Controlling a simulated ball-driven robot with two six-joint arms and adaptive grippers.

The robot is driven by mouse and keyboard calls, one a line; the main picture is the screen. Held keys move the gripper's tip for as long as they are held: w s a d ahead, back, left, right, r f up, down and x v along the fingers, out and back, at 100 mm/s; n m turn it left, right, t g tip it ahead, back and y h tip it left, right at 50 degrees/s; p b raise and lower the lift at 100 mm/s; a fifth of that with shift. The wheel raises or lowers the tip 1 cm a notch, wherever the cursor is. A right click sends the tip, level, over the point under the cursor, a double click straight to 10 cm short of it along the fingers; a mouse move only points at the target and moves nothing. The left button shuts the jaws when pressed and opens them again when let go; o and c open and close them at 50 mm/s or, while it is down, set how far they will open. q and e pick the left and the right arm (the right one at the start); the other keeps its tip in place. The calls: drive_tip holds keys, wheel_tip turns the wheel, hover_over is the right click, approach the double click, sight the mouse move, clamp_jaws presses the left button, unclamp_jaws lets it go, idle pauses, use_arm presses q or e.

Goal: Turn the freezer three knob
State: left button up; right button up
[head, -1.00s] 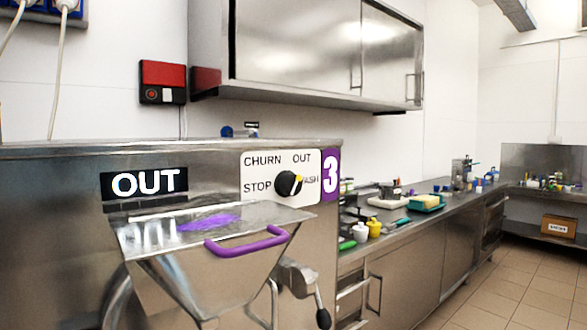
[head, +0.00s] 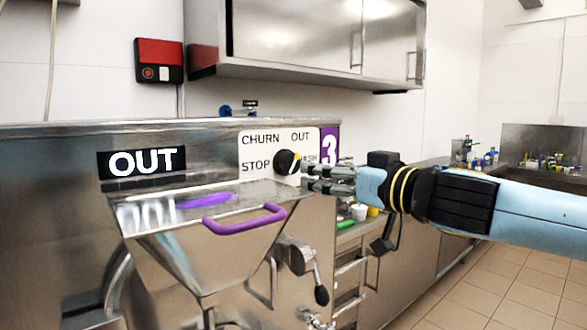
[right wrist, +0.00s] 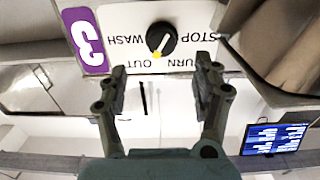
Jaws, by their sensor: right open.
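The freezer three knob (head: 287,161) is black with a yellow pointer, on a white label plate (head: 262,145) marked CHURN, OUT, STOP and WASH beside a purple 3. In the head view the pointer tilts up and right, toward OUT. My right gripper (head: 306,176) is open just right of and slightly below the knob, partly covering the WASH label. In the right wrist view the picture is upside down; the knob (right wrist: 161,40) lies beyond the gap between the open fingertips (right wrist: 161,72), with nothing held. My left gripper is not in view.
A hopper with a purple handle (head: 245,222) juts out below the knob. A display reading OUT (head: 142,160) is to its left. A steel cabinet (head: 300,40) hangs above. A counter with small items runs behind my right arm.

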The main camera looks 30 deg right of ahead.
sight(293, 165)
drive_tip(key=w, duration=0.6)
drive_tip(key=w+a, duration=0.1)
drive_tip(key=w, duration=0.2)
drive_tip(key=shift+w, duration=0.35)
drive_tip(key=shift+s, duration=0.2)
drive_tip(key=c, duration=1.2)
